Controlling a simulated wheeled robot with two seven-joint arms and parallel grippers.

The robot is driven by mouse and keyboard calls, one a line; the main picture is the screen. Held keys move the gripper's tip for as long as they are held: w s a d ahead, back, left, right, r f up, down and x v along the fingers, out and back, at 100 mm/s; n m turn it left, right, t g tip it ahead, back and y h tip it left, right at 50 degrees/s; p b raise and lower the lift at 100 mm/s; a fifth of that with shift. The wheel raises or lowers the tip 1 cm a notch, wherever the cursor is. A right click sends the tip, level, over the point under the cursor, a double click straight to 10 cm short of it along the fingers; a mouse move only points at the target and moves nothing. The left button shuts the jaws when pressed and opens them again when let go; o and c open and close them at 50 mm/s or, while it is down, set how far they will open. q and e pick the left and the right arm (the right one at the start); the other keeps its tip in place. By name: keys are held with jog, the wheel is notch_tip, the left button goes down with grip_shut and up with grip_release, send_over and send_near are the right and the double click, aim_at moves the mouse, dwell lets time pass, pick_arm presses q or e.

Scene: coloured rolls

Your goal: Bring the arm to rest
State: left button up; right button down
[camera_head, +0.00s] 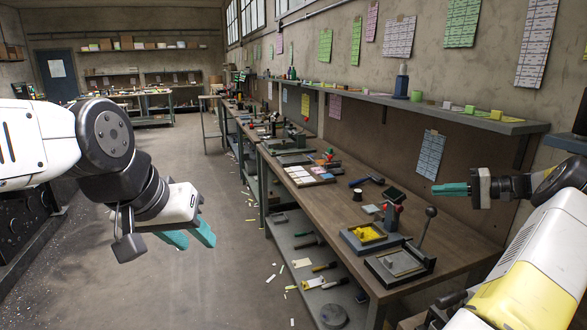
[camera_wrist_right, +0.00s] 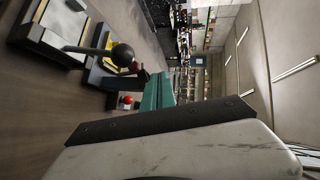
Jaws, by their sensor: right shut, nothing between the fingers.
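My right arm comes in from the right in the head view. Its gripper (camera_head: 437,189) has teal fingers that are shut and empty, held in the air above the workbench (camera_head: 345,188) and pointing left. The teal fingers also show in the right wrist view (camera_wrist_right: 158,88), pressed together. My left gripper (camera_head: 190,238) hangs over the floor at the left in the head view. Its two teal fingers are apart, and nothing shows between them.
A lever press (camera_head: 397,264) and a tray with yellow pieces (camera_head: 366,233) stand on the workbench below my right gripper. A wall shelf (camera_head: 460,113) with coloured rolls (camera_head: 470,110) runs above. Tools lie on the lower shelf (camera_head: 290,240). The aisle floor (camera_head: 225,180) is mostly clear.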

jog(key=s+a+r+n+g+h, duration=0.1)
jog(key=s+a+r+g+h, duration=0.15)
jog(key=a, duration=0.65)
jog(key=s+a+r+n+g+h, duration=0.15)
jog(key=a+r, duration=0.25)
jog(key=a, duration=0.4)
jog(key=s+a+r+g+h, duration=0.1)
jog(key=s+a+r+h, duration=0.15)
jog(key=a, duration=0.65)
jog(key=s+a+n+t+h, duration=0.1)
jog(key=s+a, duration=0.2)
jog(key=s, duration=0.4)
jog(key=s+a+t+h, duration=0.1)
jog(key=s+a, duration=0.1)
jog(key=s, duration=0.6)
jog(key=s+a+f+n+t+h, duration=0.1)
jog(key=s+a+h, duration=0.1)
jog(key=s, duration=0.6)
jog(key=shift+a+n, duration=0.35)
jog(key=shift+a, duration=0.45)
